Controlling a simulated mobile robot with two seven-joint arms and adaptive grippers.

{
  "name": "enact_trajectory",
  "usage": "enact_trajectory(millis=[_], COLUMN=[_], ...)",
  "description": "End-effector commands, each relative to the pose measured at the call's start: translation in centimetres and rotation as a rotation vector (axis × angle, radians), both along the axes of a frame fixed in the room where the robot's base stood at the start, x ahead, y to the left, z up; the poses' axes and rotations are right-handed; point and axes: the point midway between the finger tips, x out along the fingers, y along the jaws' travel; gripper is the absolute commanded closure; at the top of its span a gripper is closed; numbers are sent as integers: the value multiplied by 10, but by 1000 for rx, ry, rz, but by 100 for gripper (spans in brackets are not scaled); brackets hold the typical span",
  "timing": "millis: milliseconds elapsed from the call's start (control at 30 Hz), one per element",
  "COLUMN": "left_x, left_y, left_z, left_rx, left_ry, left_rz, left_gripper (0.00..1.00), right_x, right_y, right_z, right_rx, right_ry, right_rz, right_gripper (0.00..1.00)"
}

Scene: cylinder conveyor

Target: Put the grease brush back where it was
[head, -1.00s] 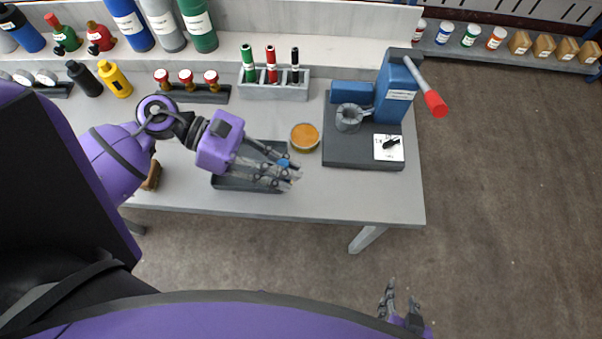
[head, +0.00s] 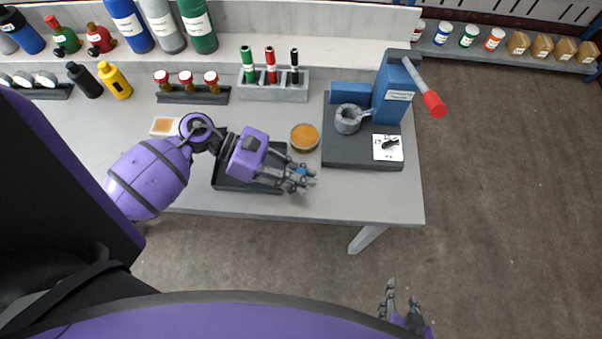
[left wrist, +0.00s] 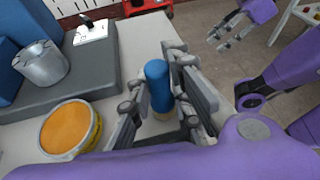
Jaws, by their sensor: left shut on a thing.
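The grease brush has a blue handle, seen between the fingers in the left wrist view (left wrist: 158,84) and as a small blue patch in the head view (head: 301,171). My left gripper (head: 305,179) is shut on it, at the right of the dark tray (head: 235,185), near the table's front edge. A pale tan end shows below the handle; the bristles cannot be made out. The open tin of orange grease (head: 304,137) stands just behind the gripper. My right gripper (head: 401,303) is open and empty, off the table's front.
A blue press on a dark base (head: 350,158) stands to the right, its red-ended lever sticking out. A grey rack (head: 272,92) with several markers and a red-knobbed stand (head: 190,96) line the back. The front right tabletop is clear.

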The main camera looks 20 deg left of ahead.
Motion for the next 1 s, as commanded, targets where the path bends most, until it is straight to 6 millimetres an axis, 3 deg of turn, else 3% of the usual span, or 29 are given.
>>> enact_trajectory(millis=[67,100,233,633,1000], left_x=[-1,-1,0,1,-7], left_y=[0,0,0,1,70], left_z=[-4,-4,-3,3,25], left_rx=[1,1,0,0,5], left_ry=[3,2,1,-2,6], left_rz=[-1,0,-1,1,0], left_gripper=[100,80,63,63,63], right_x=[0,2,3,0,-18], right_y=[1,1,1,0,-1], right_z=[-3,-2,-1,3,-20], right_rx=[-1,0,0,0,-4], right_ry=[2,-1,-4,-2,40], right_rz=[2,3,3,-1,1], right_gripper=[60,60,60,60,60])
